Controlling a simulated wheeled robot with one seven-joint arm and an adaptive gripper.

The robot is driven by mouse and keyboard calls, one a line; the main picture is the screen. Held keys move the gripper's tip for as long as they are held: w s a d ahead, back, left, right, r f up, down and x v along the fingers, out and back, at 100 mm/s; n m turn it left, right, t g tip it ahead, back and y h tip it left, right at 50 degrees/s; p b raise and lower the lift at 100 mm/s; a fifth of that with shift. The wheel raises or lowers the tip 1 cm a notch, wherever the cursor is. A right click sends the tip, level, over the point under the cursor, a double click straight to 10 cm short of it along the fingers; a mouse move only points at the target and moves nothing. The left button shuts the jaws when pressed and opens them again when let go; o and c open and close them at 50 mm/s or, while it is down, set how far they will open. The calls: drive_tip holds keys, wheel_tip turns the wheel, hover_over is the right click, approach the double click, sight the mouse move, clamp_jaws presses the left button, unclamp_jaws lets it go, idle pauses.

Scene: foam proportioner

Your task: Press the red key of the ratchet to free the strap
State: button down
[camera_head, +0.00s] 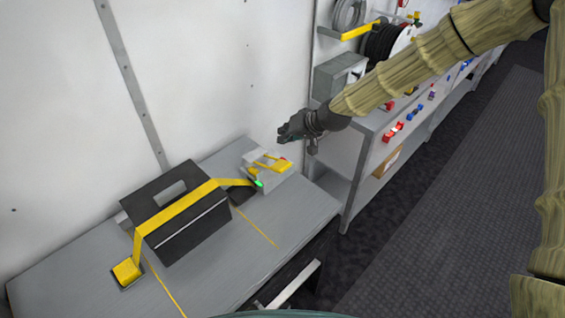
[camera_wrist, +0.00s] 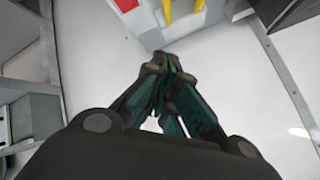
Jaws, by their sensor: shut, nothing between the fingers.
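The ratchet (camera_head: 265,172) is a grey block with yellow parts at the back right of the grey table. Its red key (camera_head: 282,161) is a small spot at its upper right side. In the wrist view a red patch (camera_wrist: 126,4), likely the key, is cut by the top edge, near yellow parts (camera_wrist: 180,8). The yellow strap (camera_head: 180,210) runs from the ratchet over a black case (camera_head: 190,235) to a yellow anchor (camera_head: 127,271). My gripper (camera_head: 284,133) is above and just beyond the ratchet, apart from it. Its fingers (camera_wrist: 160,62) are together and empty.
A white wall (camera_head: 200,70) rises behind the table. Grey shelves (camera_head: 370,150) with hoses and small red and blue fittings stand right of the table. A bright green spot (camera_head: 259,184) sits by the strap's ratchet end. The table's front right (camera_head: 285,225) is clear.

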drive_tip(key=w+f, duration=0.1)
drive_tip(key=f, duration=0.1)
drive_tip(key=w+f+b, duration=0.1)
drive_tip(key=f, duration=0.2)
drive_tip(key=w+f, duration=0.2)
drive_tip(key=shift+w+f+b, duration=0.1)
drive_tip(key=shift+f+b, duration=0.15)
drive_tip(key=shift+b, duration=0.15)
drive_tip(key=shift+s+f, duration=0.2)
drive_tip(key=shift+f, duration=0.05)
drive_tip(key=shift+s+f+b, duration=0.1)
drive_tip(key=shift+s+b, duration=0.25)
drive_tip(key=shift+b, duration=0.1)
drive_tip(key=shift+s+r, duration=0.25)
drive_tip(key=shift+s, duration=0.25)
drive_tip(key=shift+s+r, duration=0.2)
drive_tip(key=shift+s, duration=0.25)
drive_tip(key=shift+w+f, duration=0.9)
drive_tip(key=shift+w, duration=0.15)
drive_tip(key=shift+s+r, duration=0.5)
drive_tip(key=shift+s, duration=0.05)
drive_tip(key=shift+w+f, duration=0.35)
drive_tip(key=shift+s+r, duration=0.2)
